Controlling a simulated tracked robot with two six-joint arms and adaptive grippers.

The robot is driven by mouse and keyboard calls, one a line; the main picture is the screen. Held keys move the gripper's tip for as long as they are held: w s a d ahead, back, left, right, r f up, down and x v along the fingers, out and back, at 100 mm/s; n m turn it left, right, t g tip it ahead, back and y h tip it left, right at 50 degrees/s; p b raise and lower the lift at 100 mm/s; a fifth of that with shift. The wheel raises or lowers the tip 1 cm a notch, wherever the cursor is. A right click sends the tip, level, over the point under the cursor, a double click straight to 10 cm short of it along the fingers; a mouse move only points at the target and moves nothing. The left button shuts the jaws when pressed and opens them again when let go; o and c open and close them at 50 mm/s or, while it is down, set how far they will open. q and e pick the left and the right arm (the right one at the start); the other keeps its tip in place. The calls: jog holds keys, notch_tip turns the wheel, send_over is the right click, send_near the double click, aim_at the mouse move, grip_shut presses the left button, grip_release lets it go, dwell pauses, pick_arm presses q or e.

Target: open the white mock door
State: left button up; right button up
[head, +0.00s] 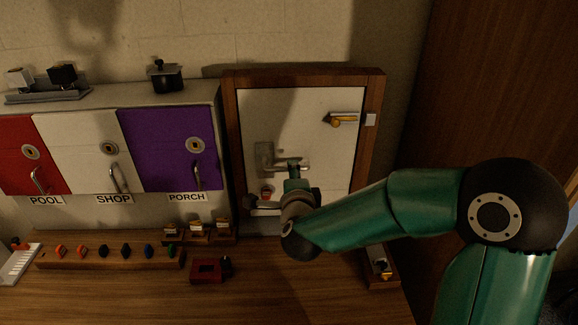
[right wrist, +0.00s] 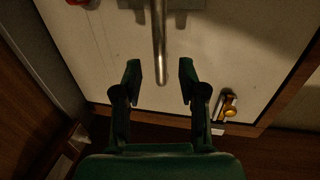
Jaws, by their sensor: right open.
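The white mock door (head: 300,118) stands shut in its wooden frame (head: 232,130) at the middle of the head view. A grey lever handle (head: 265,157) sits on its left part, and a brass latch (head: 343,120) near its upper right edge. My right gripper (head: 293,170) is at the handle, partly hiding it. In the right wrist view, my open fingers (right wrist: 160,76) lie on either side of the lever's free end (right wrist: 160,50). Contact cannot be told. The latch also shows there (right wrist: 229,107). My left gripper is not in view.
A cabinet with red (head: 15,150), white (head: 75,150) and purple (head: 160,140) doors stands left. A wooden rack of keys (head: 100,254) and a red block (head: 207,271) lie on the table (head: 260,290). A small wooden stand (head: 381,270) is right of the door's foot.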

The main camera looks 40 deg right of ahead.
aim_at(299, 158)
jog(key=shift+p+x, duration=0.45)
jog(key=shift+x, duration=1.95)
jog(key=shift+a, duration=0.1)
grip_shut()
